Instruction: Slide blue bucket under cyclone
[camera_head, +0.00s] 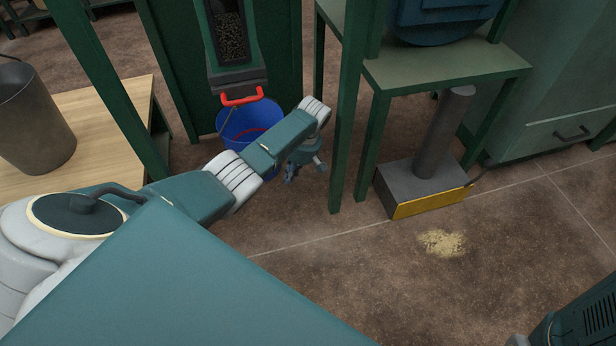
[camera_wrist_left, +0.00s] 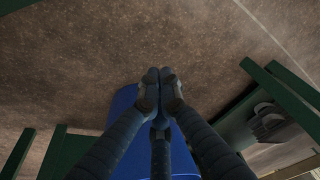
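The blue bucket (camera_head: 232,124) stands on the floor below a green chute (camera_head: 231,60) that has a window and a red handle (camera_head: 242,97). I cannot tell which part is called the cyclone. The bucket has a thin bail with a red grip, and my left arm hides its lower right part. My left gripper (camera_head: 305,167) is low, just right of the bucket. In the left wrist view its fingers (camera_wrist_left: 160,88) lie over the bucket (camera_wrist_left: 122,118), with tips close together; whether they touch or grip it is unclear. My right gripper is not seen.
Green posts stand left and right of the bucket. A wooden table (camera_head: 110,112) with a grey pail (camera_head: 32,120) is at left. Right are a green stand (camera_head: 440,68) and a yellow-fronted box (camera_head: 430,201) with a grey cylinder. Pale powder (camera_head: 441,243) lies on otherwise open floor.

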